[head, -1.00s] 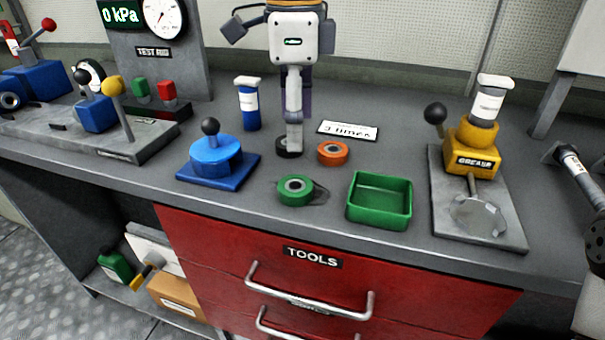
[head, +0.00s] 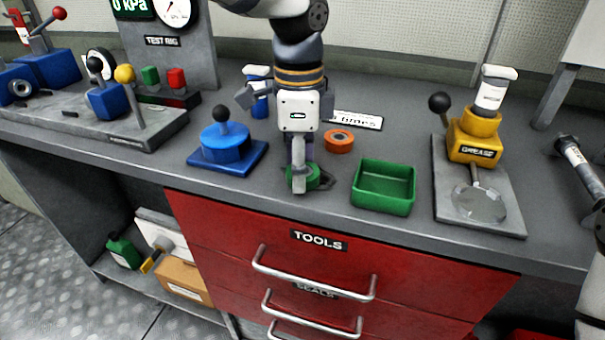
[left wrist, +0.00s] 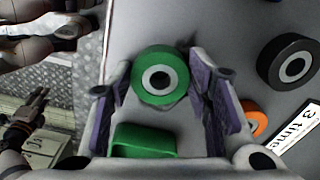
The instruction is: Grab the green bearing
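The green bearing (head: 314,180) lies on the grey bench near its front edge, partly hidden by my left gripper in the head view. In the left wrist view the green bearing (left wrist: 143,88) shows as a ring with a pale inner ring and dark hole. My left gripper (head: 303,180) points down over it. In the left wrist view its purple-padded fingers (left wrist: 160,85) are spread, one on each side of the bearing, with gaps visible. Whether the fingertips are fully down at bearing height is unclear.
A green tray (head: 383,207) stands right of the bearing. An orange bearing (head: 338,141) lies behind it; a black bearing (left wrist: 288,62) shows in the wrist view. A blue knobbed device (head: 225,150) is left, a yellow grease press (head: 473,140) right. Red drawers (head: 330,262) are below.

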